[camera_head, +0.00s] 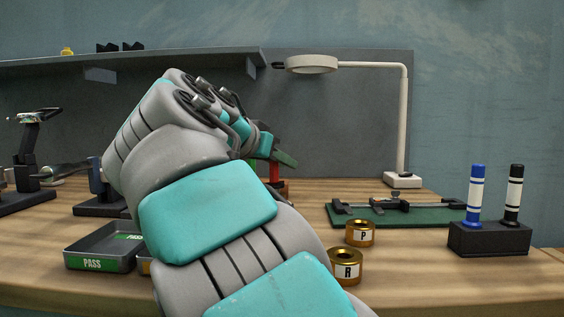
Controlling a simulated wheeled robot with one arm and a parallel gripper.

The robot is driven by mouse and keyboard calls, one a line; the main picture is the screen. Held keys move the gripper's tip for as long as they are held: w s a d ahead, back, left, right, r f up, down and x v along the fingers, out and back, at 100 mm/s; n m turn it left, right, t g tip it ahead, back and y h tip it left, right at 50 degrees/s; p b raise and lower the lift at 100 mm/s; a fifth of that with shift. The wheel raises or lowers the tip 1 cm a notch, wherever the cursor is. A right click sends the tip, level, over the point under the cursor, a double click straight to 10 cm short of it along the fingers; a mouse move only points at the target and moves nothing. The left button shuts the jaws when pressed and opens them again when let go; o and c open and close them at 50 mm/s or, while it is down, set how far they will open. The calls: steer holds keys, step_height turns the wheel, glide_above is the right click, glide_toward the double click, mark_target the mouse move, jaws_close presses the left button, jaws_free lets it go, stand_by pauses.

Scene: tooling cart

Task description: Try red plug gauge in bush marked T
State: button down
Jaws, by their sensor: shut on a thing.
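My gripper (282,157) is beyond my forearm, near the middle of the picture, and mostly hidden by my wrist. It is shut on the red plug gauge (275,172), of which only a small red part shows below the fingers. The gauge points down over the bench; I cannot tell whether its lower end touches anything. No bush marked T can be seen; my arm hides part of the bench. Two brass bushes stand right of my arm, one marked P (360,234) and one marked R (346,268).
A black stand (489,239) at the right holds a blue gauge (476,195) and a black gauge (514,195). A green mat (345,214) with a tool and a white lamp (403,180) are behind. A PASS tray (97,263) is at the left, partly behind my arm.

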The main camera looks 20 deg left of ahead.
steer(key=shift+f+b, duration=0.35)
stand_by(0.7)
steer(key=shift+r+p, duration=1.2)
steer(key=shift+r, duration=0.4)
stand_by(1.7)
step_height(320, 180, up, 5)
steer(key=p, duration=0.4)
steer(key=shift+f, duration=0.1)
stand_by(0.3)
